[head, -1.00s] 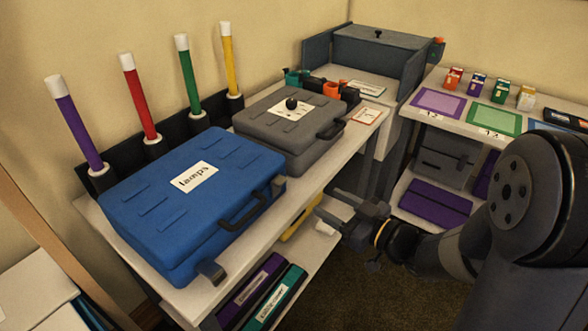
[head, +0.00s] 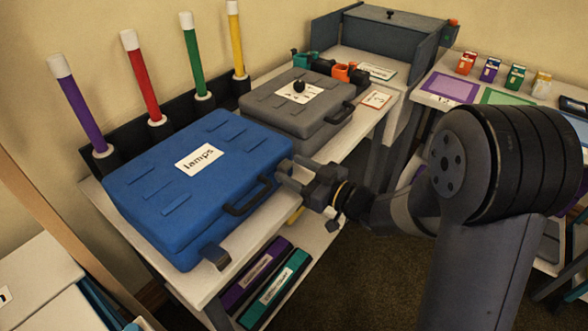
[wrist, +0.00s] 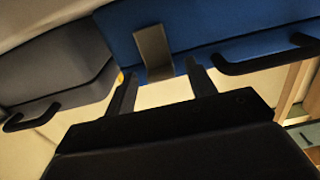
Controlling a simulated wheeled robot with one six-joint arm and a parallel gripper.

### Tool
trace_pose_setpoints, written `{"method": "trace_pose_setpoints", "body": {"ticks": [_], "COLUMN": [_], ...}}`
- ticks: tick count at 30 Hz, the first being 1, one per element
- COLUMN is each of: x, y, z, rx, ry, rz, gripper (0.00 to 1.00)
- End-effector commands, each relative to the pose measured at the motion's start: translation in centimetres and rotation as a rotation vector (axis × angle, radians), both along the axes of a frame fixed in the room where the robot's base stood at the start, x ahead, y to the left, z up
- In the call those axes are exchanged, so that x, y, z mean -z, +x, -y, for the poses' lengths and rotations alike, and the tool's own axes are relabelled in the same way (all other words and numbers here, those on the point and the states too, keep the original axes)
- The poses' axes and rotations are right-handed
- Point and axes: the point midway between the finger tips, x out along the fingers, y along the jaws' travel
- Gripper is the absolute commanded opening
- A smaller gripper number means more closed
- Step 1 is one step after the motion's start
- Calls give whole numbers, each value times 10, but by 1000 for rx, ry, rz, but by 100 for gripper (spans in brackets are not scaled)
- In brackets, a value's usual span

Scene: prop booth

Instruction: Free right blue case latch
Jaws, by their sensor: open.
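The blue case (head: 165,180), labelled "lamps", lies closed on the white bench. Its left latch (head: 215,257) juts from the lower front edge. In the head view my gripper (head: 288,176) is at the right end of the case's front and hides most of the right latch. In the wrist view the grey right latch (wrist: 153,50) shows on the blue case (wrist: 225,22), in line with the gap between the two open fingers of my gripper (wrist: 162,80). The fingers are empty; contact with the latch cannot be told. The dark case handle (wrist: 265,60) is to the right there.
A grey case (head: 295,103) stands right behind the blue one; its handle (wrist: 32,118) shows at the wrist view's left. Several coloured tubes (head: 140,75) stand along the wall. Purple and teal binders (head: 275,288) lie on the shelf below. Open floor lies in front.

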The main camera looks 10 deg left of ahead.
Motion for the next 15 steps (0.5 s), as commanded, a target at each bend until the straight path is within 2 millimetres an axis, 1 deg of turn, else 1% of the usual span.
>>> {"method": "trace_pose_setpoints", "body": {"ticks": [3, 10, 15], "x": [0, 0, 0], "y": [2, 2, 2], "z": [-5, -5, -5], "rx": [0, 1, 1], "ry": [1, 0, 0], "rz": [-1, 0, 0], "gripper": [53, 53, 40]}}
